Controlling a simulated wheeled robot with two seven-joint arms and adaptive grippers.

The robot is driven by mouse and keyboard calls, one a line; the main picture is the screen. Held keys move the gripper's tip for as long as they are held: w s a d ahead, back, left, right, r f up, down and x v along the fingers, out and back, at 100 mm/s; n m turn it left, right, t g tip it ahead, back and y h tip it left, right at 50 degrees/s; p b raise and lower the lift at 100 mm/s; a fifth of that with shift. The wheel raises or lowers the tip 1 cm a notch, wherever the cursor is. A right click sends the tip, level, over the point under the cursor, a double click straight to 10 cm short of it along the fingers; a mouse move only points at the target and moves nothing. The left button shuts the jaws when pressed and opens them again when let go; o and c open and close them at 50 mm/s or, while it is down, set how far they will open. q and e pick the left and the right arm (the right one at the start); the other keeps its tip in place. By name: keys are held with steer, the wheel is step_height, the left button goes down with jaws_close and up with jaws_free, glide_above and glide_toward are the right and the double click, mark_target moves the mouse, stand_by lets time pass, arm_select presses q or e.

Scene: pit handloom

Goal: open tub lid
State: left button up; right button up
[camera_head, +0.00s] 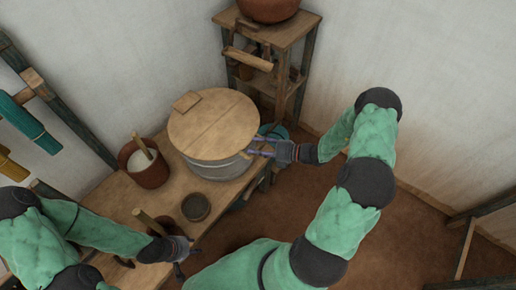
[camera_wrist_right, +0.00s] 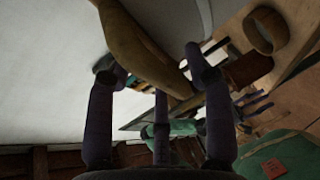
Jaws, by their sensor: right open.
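The tub (camera_head: 215,168) is a round grey vessel on the wooden bench. A round tan wooden lid (camera_head: 222,122) with a small raised block (camera_head: 187,101) lies on top and covers its mouth. My right gripper (camera_head: 262,146) is open at the lid's right edge, beside the tub's rim. In the right wrist view, the right gripper's spread fingers (camera_wrist_right: 155,75) have a tan wooden edge, apparently the lid (camera_wrist_right: 145,45), between or just past them; contact is unclear. My left gripper (camera_head: 182,265) is low over the bench's front; its finger opening is too small to judge.
A brown pot (camera_head: 148,168) with white contents and a stick stands left of the tub. A small dark bowl (camera_head: 196,207) sits in front. A wooden stand (camera_head: 285,35) with a clay pot is behind. The floor (camera_head: 400,220) at right is clear.

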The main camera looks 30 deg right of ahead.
jaws_close()
arm_select(q)
steer(key=shift+r, duration=0.1)
